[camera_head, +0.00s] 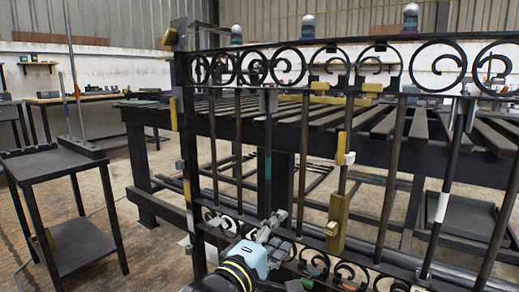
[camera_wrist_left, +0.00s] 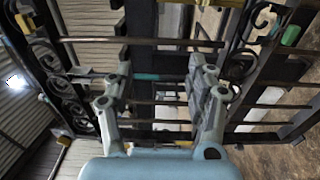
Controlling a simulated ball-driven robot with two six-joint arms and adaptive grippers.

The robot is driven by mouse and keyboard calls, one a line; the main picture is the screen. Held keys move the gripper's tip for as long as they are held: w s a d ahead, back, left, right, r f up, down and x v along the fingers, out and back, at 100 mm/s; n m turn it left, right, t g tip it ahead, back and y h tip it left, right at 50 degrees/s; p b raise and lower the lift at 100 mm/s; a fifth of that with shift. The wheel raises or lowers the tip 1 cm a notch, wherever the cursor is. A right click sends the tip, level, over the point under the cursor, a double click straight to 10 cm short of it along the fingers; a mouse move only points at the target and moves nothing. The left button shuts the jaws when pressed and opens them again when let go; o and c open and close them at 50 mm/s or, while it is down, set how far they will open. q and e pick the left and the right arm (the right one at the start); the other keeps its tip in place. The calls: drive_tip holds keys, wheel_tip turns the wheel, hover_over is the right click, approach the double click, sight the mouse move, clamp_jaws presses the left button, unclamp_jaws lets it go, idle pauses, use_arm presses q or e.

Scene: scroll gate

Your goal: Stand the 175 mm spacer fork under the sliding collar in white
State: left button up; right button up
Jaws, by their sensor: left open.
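The black scroll gate (camera_head: 322,60) stands upright across the head view. A white band (camera_head: 441,207), possibly the white collar, sits on a bar at the right. A tall brass-coloured block (camera_head: 337,222) stands at a bar low in the middle; I cannot tell whether it is the 175 mm fork. A yellow piece (camera_head: 341,148) with a pale block beside it is higher on the same bar. My left gripper (camera_head: 272,228) is open, low in front of the gate. In the left wrist view its spread fingers (camera_wrist_left: 158,85) face the bars, with nothing visibly held. My right gripper is out of view.
A teal band (camera_head: 267,165) shows on another bar, and also in the left wrist view (camera_wrist_left: 146,77). A slatted table (camera_head: 150,115) stands behind the gate. A small black stand (camera_head: 55,165) is at the left, with open floor between it and the gate.

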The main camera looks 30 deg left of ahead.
use_arm(q)
drive_tip(key=s+r+m+h+p, duration=0.1)
drive_tip(key=s+r+h+p, duration=0.1)
drive_tip(key=r, duration=0.6)
drive_tip(key=s+a+r+m+h+p, duration=0.1)
drive_tip(key=r+p, duration=0.3)
drive_tip(key=r, duration=0.4)
drive_tip(key=shift+s+h, duration=0.4)
drive_tip(key=shift+s, duration=0.45)
drive_tip(key=shift+a+r, duration=0.1)
